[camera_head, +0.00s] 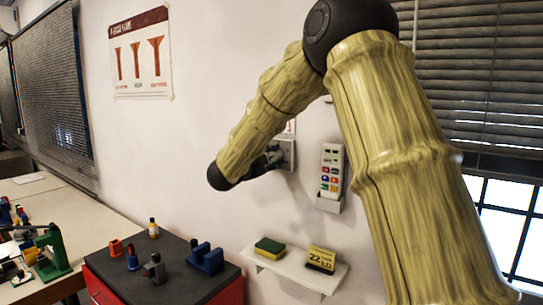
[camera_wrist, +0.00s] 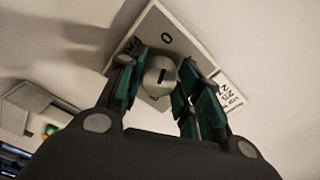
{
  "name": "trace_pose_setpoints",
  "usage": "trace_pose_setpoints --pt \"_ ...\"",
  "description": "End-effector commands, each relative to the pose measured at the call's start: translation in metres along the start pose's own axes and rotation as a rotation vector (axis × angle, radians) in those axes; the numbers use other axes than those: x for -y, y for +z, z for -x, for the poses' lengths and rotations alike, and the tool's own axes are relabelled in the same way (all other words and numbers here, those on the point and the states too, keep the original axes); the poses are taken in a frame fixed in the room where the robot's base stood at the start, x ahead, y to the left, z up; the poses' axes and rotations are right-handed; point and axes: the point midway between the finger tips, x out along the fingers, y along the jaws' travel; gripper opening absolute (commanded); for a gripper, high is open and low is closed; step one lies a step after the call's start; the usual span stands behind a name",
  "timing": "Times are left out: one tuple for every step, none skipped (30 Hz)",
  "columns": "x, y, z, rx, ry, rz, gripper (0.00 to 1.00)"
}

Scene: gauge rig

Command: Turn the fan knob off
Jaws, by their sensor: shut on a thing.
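The fan knob (camera_wrist: 160,75) is a round grey knob on a pale square panel (camera_wrist: 181,35) marked "FAN" and "0". A short dark mark on its face runs roughly up and down in the wrist view, with the "0" above it. My gripper (camera_wrist: 159,82) is shut on the knob, with green finger pads on its left and right sides. In the head view the panel (camera_head: 287,152) is on the white wall. My gripper (camera_head: 271,156) is beside it there, and the knob is hidden. Some panel lettering is covered by the fingers.
A remote with coloured buttons (camera_head: 332,170) sits in a wall holder right of the panel. Below is a white shelf (camera_head: 296,276) with a sponge (camera_head: 269,247) and a yellow-black box (camera_head: 320,259). A dark-topped red cabinet (camera_head: 190,290) holds several small items at lower left. Blinds hang at right.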

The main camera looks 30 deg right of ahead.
Motion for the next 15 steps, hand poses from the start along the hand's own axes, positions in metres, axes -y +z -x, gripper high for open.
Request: trace_pose_setpoints --pt "0.0002 0.0004 0.0006 0.002 0.0 0.023 0.11" --pt "0.0 0.0005 0.0005 0.002 0.0 0.035 0.11" --pt "-0.0002 0.0006 0.0006 0.002 0.0 0.052 0.11" --pt "-0.0003 0.0006 0.0006 0.002 0.0 0.062 0.11" --pt "-0.0005 0.0007 0.0007 0.002 0.0 0.07 0.11" --pt "-0.0006 0.0007 0.0007 0.002 0.0 0.082 0.11" --pt "-0.0008 0.0008 0.0008 0.002 0.001 0.089 0.11" --pt "-0.0009 0.0009 0.0008 0.002 0.001 0.094 0.11" --pt "-0.001 0.0009 0.0008 0.003 0.0 0.1 0.11" --pt "-0.0011 0.001 0.0008 0.003 0.001 0.104 0.11" --pt "-0.0012 0.0011 0.001 0.003 0.001 0.108 0.11" --pt "-0.0013 0.0012 0.0013 0.003 0.001 0.111 0.11" --pt "-0.0014 0.0012 0.0014 0.003 0.001 0.113 0.11" --pt "-0.0015 0.0013 0.0014 0.003 0.001 0.115 0.11" --pt "-0.0016 0.0013 0.0014 0.003 0.001 0.116 0.11"
